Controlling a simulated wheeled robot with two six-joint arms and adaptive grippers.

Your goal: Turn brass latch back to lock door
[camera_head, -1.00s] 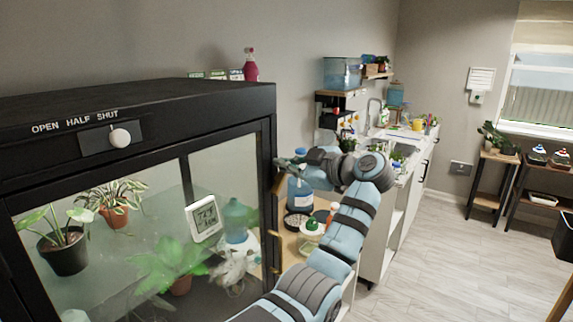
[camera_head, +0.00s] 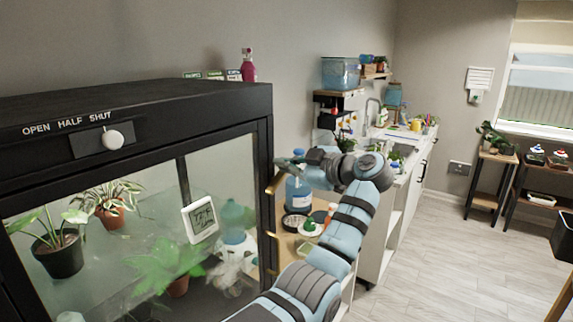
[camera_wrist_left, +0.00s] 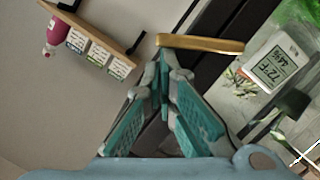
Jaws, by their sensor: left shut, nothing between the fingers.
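The brass latch (camera_head: 273,184) is on the right front edge of the black-framed glass cabinet (camera_head: 263,150), and it slants in the head view. In the left wrist view the brass bar (camera_wrist_left: 205,43) lies across the picture just beyond my fingertips. My left gripper (camera_head: 282,162) is shut and empty, close to the upper end of the latch. Its fingers (camera_wrist_left: 164,72) show in the left wrist view with their tips together. I cannot tell whether they touch the brass. The cabinet's glass door appears closed. My right gripper is in neither view.
A brass handle (camera_head: 275,256) is lower on the cabinet edge. A knob (camera_head: 113,140) sits under the words OPEN HALF SHUT. Plants and a thermometer (camera_head: 201,219) are behind the glass. A blue bottle (camera_head: 298,194) stands behind my arm.

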